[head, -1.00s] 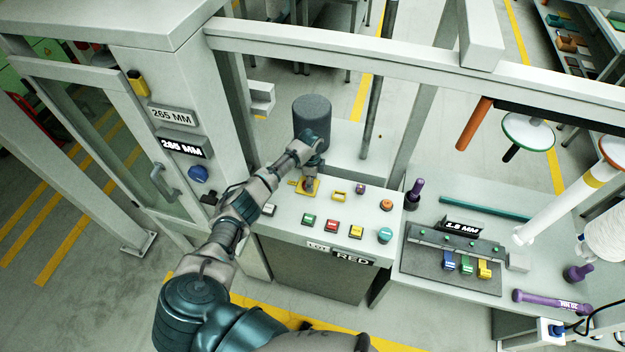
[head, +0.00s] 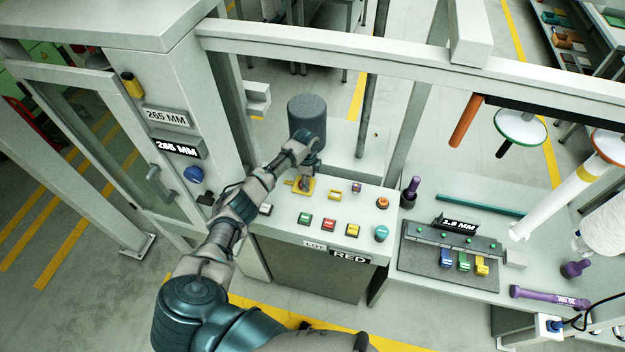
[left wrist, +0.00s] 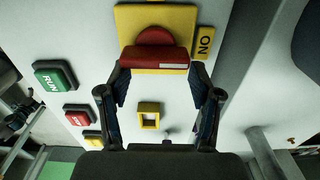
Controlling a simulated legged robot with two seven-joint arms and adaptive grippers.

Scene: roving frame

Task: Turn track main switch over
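The main switch is a red turn handle (left wrist: 155,58) on a square yellow plate (left wrist: 155,16), with a yellow ON label (left wrist: 204,42) beside it. The handle's bar lies crosswise in the left wrist view. In the head view the plate (head: 296,187) sits at the panel's back left, and my arm hides most of the handle. My left gripper (left wrist: 160,72) is over the switch, with its fingers wide apart and their tips by the two ends of the bar. I cannot tell whether they touch it. My right gripper is not in view.
The sloped panel (head: 275,222) also holds green (head: 305,218), red (head: 328,224) and yellow (head: 353,230) buttons. A small yellow frame (left wrist: 149,116) is close to my fingers. A grey post (head: 185,100) stands left; a bench (head: 420,285) with tools stands right.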

